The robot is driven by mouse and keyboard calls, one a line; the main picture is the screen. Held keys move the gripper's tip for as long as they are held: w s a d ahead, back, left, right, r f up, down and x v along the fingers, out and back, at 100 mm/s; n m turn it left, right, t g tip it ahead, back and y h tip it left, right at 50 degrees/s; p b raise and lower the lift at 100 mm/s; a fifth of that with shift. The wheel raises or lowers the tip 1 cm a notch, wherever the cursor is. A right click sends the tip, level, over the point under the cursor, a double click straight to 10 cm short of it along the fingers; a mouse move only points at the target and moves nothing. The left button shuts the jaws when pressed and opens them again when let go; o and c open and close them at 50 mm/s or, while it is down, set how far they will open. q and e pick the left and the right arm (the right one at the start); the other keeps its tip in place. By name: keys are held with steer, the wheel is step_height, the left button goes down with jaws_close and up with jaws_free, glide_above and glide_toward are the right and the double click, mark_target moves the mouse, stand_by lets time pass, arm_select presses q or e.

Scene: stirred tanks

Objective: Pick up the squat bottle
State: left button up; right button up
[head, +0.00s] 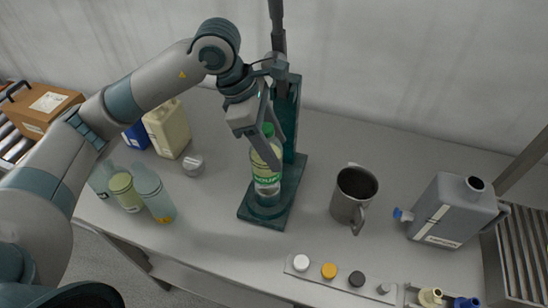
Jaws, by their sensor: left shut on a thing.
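A clear bottle with a green cap and a yellow-green label (267,174) is upright over the base of a teal stand (247,209). My left gripper (266,146) comes down from above and is shut on this bottle near its top, hiding part of its upper side. I cannot tell whether the bottle touches the base. A short bottle with a yellow-green band (123,191) and a taller pale bottle (153,194) stand at the left front of the bench, partly behind my left arm. The frame does not show for certain which bottle is the squat one. My right gripper is out of view.
A steel mug (354,196) and a grey jerrycan (450,210) stand to the right. A strip with several caps (343,277) lies at the front edge. A cream jug (167,129) and a small metal piece (193,165) are at left. The bench behind the mug is clear.

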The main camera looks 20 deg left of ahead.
arm_select(q)
steer(key=s+d+r+b, duration=0.3)
steer(key=s+r, duration=0.3)
steer(key=s, duration=0.4)
steer(key=shift+s+d+r+b, duration=0.3)
steer(key=shift+s+d+r, duration=0.05)
steer(key=shift+d, duration=0.45)
steer(key=shift+w, duration=0.1)
